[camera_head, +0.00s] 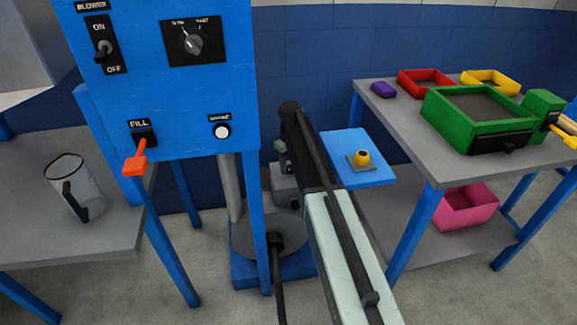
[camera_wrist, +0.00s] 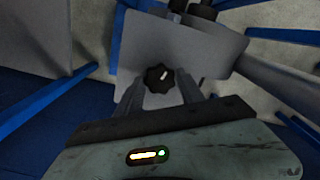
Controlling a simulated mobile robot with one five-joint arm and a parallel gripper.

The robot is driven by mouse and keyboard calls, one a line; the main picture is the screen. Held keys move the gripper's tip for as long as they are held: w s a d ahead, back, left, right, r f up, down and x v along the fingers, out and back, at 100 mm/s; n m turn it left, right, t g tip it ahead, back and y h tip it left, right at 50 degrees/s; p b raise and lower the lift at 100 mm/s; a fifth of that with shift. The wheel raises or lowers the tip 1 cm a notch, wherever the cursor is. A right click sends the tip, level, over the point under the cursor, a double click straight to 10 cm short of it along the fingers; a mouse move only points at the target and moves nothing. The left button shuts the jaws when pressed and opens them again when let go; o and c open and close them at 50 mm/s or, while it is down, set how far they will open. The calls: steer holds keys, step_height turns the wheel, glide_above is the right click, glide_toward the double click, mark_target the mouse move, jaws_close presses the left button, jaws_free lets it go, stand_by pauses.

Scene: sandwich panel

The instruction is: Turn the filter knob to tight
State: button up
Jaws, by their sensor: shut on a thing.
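A black lobed knob (camera_wrist: 158,78) with a white pointer mark shows in the wrist view, on a light grey housing (camera_wrist: 205,45). Its pointer tilts slightly right of straight up in that view. My gripper (camera_wrist: 159,82) is shut on this knob, with one finger on each side. No tight mark can be read there. In the head view my arm reaches behind the blue panel's right side toward a grey box (camera_head: 284,182), and the fingertips and held knob are hidden.
The blue panel (camera_head: 150,75) carries a blower switch (camera_head: 103,49), another dial (camera_head: 192,42), an orange fill lever (camera_head: 136,160) and a white button (camera_head: 221,131). A clear jug (camera_head: 72,185) stands left. A bench (camera_head: 400,120) with trays is at right.

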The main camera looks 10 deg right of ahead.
steer(key=m, duration=0.4)
steer(key=shift+m, duration=0.3)
steer(key=m, duration=0.3)
steer(key=shift+m, duration=0.3)
steer(key=m, duration=1.2)
steer(key=shift+m, duration=0.3)
steer(key=m, duration=0.3)
steer(key=shift+m, duration=0.4)
steer(key=m, duration=0.4)
steer(key=shift+m, duration=2)
